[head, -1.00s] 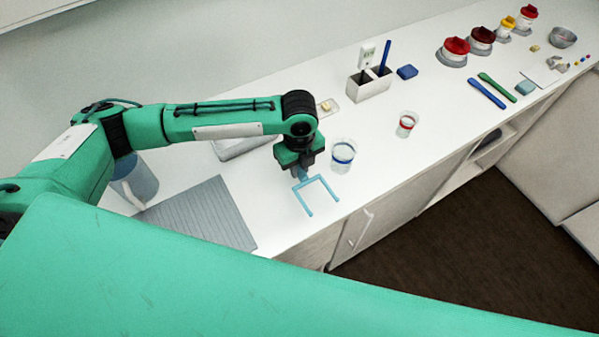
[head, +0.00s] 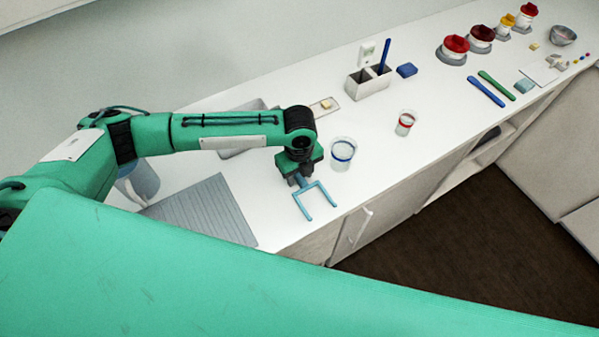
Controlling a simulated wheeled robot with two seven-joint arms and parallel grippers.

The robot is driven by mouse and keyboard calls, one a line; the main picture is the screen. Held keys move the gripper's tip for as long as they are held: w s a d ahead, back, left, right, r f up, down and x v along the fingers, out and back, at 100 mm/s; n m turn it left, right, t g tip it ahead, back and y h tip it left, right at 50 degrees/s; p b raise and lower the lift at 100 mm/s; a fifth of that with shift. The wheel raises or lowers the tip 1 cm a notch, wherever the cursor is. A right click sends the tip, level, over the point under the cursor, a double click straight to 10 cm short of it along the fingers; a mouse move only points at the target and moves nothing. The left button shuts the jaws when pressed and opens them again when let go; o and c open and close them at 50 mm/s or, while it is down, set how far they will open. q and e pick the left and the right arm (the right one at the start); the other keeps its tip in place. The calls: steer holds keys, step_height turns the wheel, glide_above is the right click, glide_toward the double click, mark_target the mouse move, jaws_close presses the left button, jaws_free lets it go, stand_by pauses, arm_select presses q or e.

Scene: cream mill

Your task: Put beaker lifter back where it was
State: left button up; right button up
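The beaker lifter is a light blue two-pronged fork (head: 315,199) near the front edge of the white counter. My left gripper (head: 299,178) points down at the lifter's handle end and appears shut on it; the fingertips are small and partly hidden by the wrist. The prongs point toward the front edge. I cannot tell whether the lifter touches the counter. A clear beaker with a blue band (head: 342,154) stands just right of the gripper. My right gripper is not in view; a large green arm link of mine fills the bottom.
A grey ribbed mat (head: 205,212) lies left of the lifter, with a jug (head: 138,182) behind. A grey tray (head: 240,150) is partly behind my arm. A red-banded beaker (head: 405,123) and a white holder (head: 368,84) stand right.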

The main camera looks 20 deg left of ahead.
mark_target(299, 176)
arm_select(q)
steer(key=shift+r, duration=0.1)
step_height(299, 176, up, 12)
steer(key=b, duration=0.3)
stand_by(0.6)
